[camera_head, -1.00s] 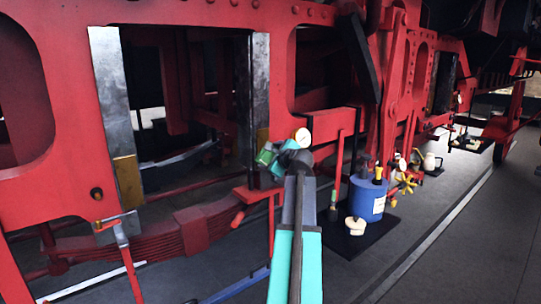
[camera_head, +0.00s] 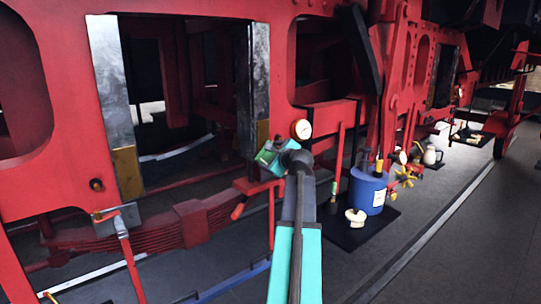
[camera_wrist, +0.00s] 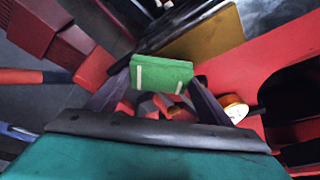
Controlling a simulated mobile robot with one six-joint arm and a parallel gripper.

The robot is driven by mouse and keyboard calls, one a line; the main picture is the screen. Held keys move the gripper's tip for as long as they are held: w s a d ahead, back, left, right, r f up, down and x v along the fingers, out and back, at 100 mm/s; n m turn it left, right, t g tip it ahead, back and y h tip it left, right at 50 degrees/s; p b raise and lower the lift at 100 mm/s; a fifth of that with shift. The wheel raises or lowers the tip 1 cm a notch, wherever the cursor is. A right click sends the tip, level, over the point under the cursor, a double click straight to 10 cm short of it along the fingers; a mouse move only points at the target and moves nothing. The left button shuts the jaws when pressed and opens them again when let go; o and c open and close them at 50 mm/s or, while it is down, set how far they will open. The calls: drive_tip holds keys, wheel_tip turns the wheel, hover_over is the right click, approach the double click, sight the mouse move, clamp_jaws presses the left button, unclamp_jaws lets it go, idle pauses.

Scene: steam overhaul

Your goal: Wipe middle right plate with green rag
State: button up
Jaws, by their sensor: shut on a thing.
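My gripper (camera_wrist: 160,98) is shut on a green rag (camera_wrist: 162,73), a folded pad between the fingertips. In the head view the rag (camera_head: 266,157) is partly hidden by my wrist. A tall grey metal plate (camera_head: 260,75) lines the right side of the left opening in the red frame. A brass-coloured plate (camera_head: 263,132) sits at its lower end, just above the rag. This brass plate also shows behind the rag in the wrist view (camera_wrist: 208,42). I cannot tell whether the rag touches either plate. Another grey plate (camera_head: 112,80) lines the opening's left side.
A round gauge (camera_head: 301,129) is close to the right of my gripper. A red bracket (camera_head: 258,186) lies just below. A blue bucket (camera_head: 367,188) and a yellow valve wheel (camera_head: 404,177) stand on the right. The floor (camera_head: 455,250) is clear at front right.

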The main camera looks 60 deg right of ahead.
drive_tip(key=shift+f+b, duration=0.5)
drive_tip(key=shift+f, duration=0.9)
drive_tip(key=shift+s+a, duration=0.1)
drive_tip(key=shift+s+a+p, duration=0.1)
drive_tip(key=shift+s+a, duration=0.2)
drive_tip(key=shift+s, duration=0.6)
drive_tip(key=shift+s+a+p, duration=0.1)
drive_tip(key=shift+s+a, duration=0.15)
drive_tip(key=shift+s, duration=0.6)
drive_tip(key=shift+s+a+p, duration=0.1)
drive_tip(key=shift+s+a, duration=0.2)
drive_tip(key=shift+s, duration=0.6)
drive_tip(key=shift+s, duration=0.1)
drive_tip(key=s, duration=0.1)
drive_tip(key=s+a, duration=0.1)
drive_tip(key=shift+s, duration=0.35)
wheel_tip(320, 180, down, 8)
drive_tip(key=b, duration=0.8)
drive_tip(key=shift+f, duration=0.15)
drive_tip(key=shift+d, duration=0.1)
